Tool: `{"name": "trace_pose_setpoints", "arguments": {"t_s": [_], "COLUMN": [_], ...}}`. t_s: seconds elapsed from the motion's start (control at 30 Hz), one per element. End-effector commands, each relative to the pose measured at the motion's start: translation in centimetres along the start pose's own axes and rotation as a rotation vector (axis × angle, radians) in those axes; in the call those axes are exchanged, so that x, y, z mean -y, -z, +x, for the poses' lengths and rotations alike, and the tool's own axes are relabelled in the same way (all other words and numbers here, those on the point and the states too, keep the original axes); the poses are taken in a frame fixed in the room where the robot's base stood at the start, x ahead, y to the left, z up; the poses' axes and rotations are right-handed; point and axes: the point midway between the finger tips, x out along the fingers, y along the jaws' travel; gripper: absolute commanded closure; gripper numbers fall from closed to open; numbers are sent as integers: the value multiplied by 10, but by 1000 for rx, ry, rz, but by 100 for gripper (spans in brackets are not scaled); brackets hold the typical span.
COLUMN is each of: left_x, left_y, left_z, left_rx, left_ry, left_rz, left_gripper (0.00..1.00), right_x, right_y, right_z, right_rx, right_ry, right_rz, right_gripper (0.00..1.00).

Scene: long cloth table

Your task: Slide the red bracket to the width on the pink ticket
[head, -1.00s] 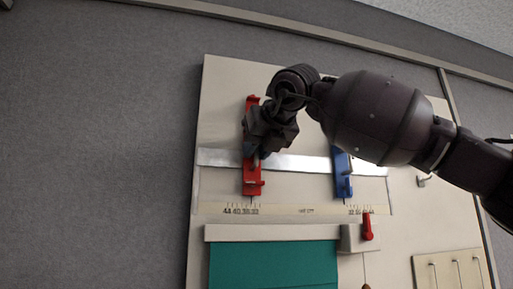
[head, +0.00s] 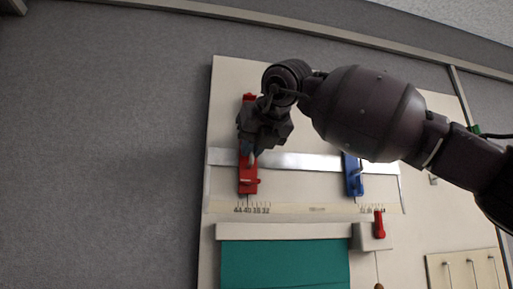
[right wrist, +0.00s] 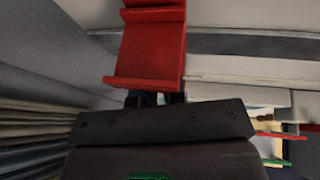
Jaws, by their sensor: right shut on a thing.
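The red bracket (head: 248,182) sits upright on a silver rail (head: 300,162) on the pale board, left of the blue bracket (head: 353,178). My right gripper (head: 252,157) is shut on the red bracket at about rail height and hides its middle. In the right wrist view the red bracket (right wrist: 150,45) rises from between the fingertips (right wrist: 155,98). The lower end of the red bracket stands above the left scale (head: 252,210), near its 40 mark. The pink ticket is not in view. My left gripper is not in view.
A red lever (head: 379,224) on a pale block and a teal panel (head: 285,265) sit below the scale. A plate with hooks (head: 465,270) is at the lower right. A grey wall (head: 100,150) fills the left.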

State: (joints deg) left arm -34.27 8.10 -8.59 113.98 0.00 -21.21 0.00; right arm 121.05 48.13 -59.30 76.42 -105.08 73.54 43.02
Motion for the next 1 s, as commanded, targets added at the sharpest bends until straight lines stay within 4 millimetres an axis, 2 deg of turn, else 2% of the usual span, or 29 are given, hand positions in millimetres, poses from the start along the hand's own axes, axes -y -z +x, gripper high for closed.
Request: {"name": "trace_pose_setpoints", "arguments": {"t_s": [0.03,0.17,0.2,0.57,0.67,1.0], "left_x": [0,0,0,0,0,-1], "left_y": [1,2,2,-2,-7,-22], "left_z": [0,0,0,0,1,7], "left_rx": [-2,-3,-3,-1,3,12], "left_ry": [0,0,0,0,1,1], "left_rz": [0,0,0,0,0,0], "left_gripper": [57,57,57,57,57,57], "right_x": [1,1,1,2,1,1], "right_y": [-1,-1,-1,0,0,1], "right_z": [-1,-1,-1,-6,-18,-78], "right_rx": [2,1,1,1,3,2], "right_ry": [1,2,2,2,2,1], "right_rz": [-2,-1,-1,0,1,1], "right_gripper": [87,67,66,66,66,66]}}
